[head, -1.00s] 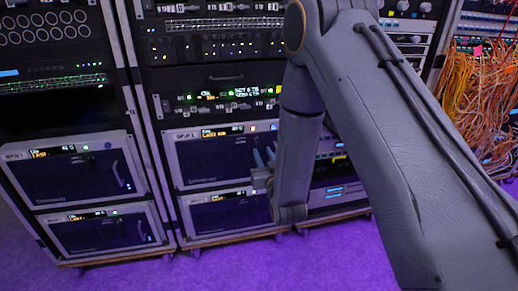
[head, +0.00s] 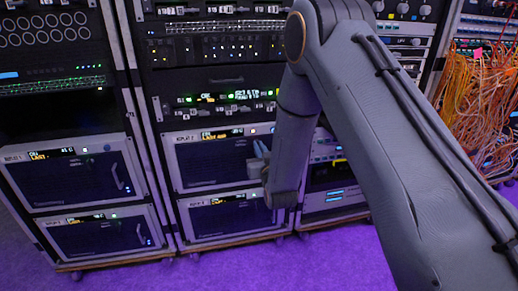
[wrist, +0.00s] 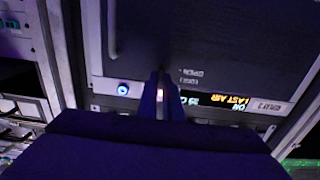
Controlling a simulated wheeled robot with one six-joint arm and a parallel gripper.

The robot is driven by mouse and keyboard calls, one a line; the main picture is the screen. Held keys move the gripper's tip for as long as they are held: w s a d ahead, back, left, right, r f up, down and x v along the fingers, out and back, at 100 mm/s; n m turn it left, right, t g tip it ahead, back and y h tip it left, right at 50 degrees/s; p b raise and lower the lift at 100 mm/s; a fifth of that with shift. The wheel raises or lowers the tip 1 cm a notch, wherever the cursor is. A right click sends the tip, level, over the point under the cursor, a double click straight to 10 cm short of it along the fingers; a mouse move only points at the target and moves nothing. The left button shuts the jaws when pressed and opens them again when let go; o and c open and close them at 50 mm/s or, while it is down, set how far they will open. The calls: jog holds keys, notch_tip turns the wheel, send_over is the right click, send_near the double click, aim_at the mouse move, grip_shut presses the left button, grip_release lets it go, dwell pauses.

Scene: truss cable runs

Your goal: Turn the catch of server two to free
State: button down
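My gripper (head: 259,148) is in front of the right side of the upper server unit (head: 205,168) in the middle rack. In the wrist view its two fingers (wrist: 160,78) point at a server front (wrist: 215,40), seen upside down. A narrow gap shows between them, with a small orange-white light behind it. Whether the fingertips touch the front cannot be told. The server's label is too small to read surely. A lit display (wrist: 225,101) and a round blue-lit part (wrist: 123,89) are on this front. I cannot make out the catch; the fingers hide part of the strip.
Below is another server unit (head: 230,214). Two similar units (head: 70,172) stand in the left rack. A handle (wrist: 112,30) sticks out from the front in the wrist view. Orange cables (head: 480,110) hang at the right. The purple floor (head: 200,270) in front is clear.

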jog(key=shift+n, duration=0.4)
jog(key=n+p, duration=0.2)
jog(key=n, duration=0.6)
jog(key=n+p, duration=0.2)
jog(key=n, duration=0.7)
jog(key=shift+a+f, duration=0.2)
dwell(0.4)
jog(key=c, duration=1.9)
grip_release()
jog(key=shift+p+v, duration=0.5)
jog(key=shift+v, duration=3.5)
